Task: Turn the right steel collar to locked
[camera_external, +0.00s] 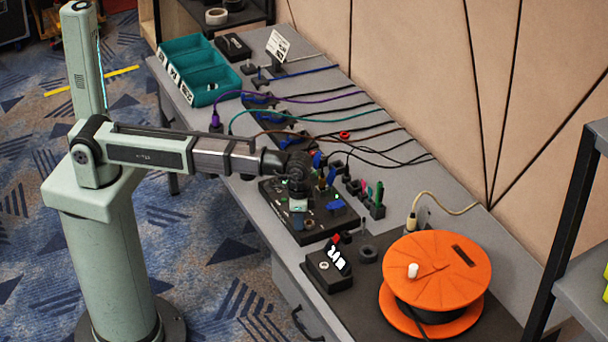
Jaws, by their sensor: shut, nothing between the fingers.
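My arm reaches in from the left, and my gripper (298,208) points down over a dark connector panel (312,236) on the grey bench. The gripper is shut and holds nothing. Several small round fittings and blue and green plugs show on the panel. I cannot tell which fitting is the right steel collar, or whether one is locked. My gripper and wrist hide part of the panel. I cannot tell whether the fingertips touch it.
An orange cable reel (440,272) and a small black box (328,270) stand at the near end of the bench. A teal bin (200,70) stands at the far end. Several cables (330,96) run across the bench to the wall. A dark shelf frame (562,230) stands right.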

